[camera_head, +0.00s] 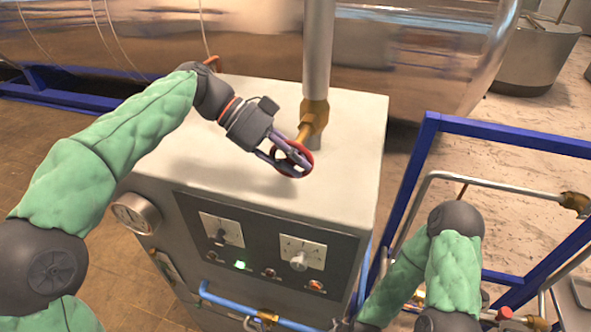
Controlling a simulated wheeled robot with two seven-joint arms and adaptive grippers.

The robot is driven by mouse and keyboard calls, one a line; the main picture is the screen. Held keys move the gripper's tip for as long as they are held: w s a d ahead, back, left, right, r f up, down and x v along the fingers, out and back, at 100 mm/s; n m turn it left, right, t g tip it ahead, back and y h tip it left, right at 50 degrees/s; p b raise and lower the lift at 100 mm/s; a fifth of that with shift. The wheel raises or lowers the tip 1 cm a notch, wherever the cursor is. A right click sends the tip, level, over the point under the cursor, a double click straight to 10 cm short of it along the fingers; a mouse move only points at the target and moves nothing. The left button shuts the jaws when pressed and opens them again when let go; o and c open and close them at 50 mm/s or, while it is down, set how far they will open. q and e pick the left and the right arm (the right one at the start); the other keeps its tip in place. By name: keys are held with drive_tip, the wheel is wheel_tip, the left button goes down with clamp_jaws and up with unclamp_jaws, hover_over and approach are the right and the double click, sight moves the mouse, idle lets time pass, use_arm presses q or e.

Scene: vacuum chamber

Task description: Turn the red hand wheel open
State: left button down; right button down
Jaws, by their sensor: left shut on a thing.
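The red hand wheel (308,154) is a small ring on a brass valve (313,117) at the foot of a vertical grey pipe, above the top of a pale grey cabinet. My left gripper (292,168) reaches in from the left and is shut on the wheel. Its dark fingers hide part of the wheel's rim. My right arm shows at the lower right, bent, in green padding. Its gripper cannot be made out.
A blue frame (500,137) with pipes stands at the right. A large shiny metal tank (420,60) lies behind. The cabinet top around the valve is clear.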

use_arm(q)
drive_tip(key=shift+f+h, duration=0.1)
drive_tip(key=shift+h, duration=0.2)
drive_tip(key=c, duration=1.1)
unclamp_jaws()
drive_tip(key=v, duration=1.2)
drive_tip(key=shift+w, duration=0.1)
